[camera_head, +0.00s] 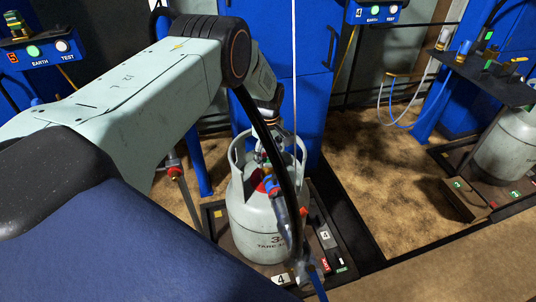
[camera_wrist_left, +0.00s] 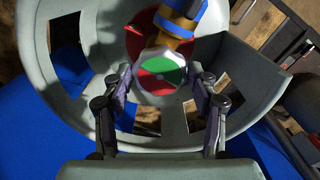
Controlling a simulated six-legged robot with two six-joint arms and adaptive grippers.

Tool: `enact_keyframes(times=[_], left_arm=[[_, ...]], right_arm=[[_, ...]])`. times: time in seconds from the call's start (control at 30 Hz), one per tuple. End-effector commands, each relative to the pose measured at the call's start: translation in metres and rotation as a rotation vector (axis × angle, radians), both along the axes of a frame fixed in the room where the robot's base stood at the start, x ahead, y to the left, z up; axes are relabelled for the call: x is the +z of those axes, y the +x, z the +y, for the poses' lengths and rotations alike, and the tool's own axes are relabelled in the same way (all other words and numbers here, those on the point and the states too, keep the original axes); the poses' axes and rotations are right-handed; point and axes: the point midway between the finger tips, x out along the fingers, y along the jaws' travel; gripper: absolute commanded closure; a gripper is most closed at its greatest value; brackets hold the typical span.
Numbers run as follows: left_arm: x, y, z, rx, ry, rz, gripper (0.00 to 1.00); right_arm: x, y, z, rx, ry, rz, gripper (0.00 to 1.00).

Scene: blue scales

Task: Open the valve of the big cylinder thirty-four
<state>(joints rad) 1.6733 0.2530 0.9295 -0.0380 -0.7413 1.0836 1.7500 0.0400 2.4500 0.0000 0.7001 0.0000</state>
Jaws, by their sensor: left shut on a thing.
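The big grey cylinder (camera_head: 258,222) stands upright on a dark scale platform. Its marking is partly covered; a "3" and "TARE" can be read. My left arm comes in from the left and reaches down to the cylinder's top, with my left gripper (camera_head: 268,130) at the collar, mostly hidden there. In the left wrist view, the valve knob (camera_wrist_left: 161,72) has a round green-and-red face. My left gripper (camera_wrist_left: 162,92) is shut on this knob, one finger on each side. Behind it are a red disc and a brass fitting (camera_wrist_left: 172,46) with a blue part. My right gripper is not in view.
The cylinder's collar (camera_wrist_left: 62,62) surrounds the valve closely. A dark hose (camera_head: 292,190) runs down in front of the cylinder. Blue cabinets (camera_head: 305,95) stand behind. Another grey cylinder (camera_head: 508,145) stands at the right. Brown floor (camera_head: 400,180) lies clear between them.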

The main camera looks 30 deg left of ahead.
Motion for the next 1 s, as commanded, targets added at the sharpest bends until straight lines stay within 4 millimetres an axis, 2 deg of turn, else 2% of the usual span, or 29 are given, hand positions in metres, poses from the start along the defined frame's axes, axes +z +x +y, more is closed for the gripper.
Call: enact_keyframes(times=[0.03,0.07,0.3,0.7,0.87,1.0], left_arm=[[0.001,0.002,0.001,0.000,0.001,-0.004,0.72],[0.001,0.002,0.001,-0.001,0.001,-0.004,0.39],[0.001,0.001,0.000,-0.001,0.000,-0.002,0.18],[0.005,0.001,0.000,-0.001,0.000,-0.001,0.18],[0.028,0.001,0.000,-0.002,0.000,-0.004,0.18],[0.057,0.001,0.000,-0.001,0.000,-0.004,0.18]], right_arm=[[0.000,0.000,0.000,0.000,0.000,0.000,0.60],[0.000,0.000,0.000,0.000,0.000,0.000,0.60],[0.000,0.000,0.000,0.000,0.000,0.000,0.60],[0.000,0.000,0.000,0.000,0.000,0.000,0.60],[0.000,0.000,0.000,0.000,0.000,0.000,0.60],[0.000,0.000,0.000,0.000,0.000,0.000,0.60]])
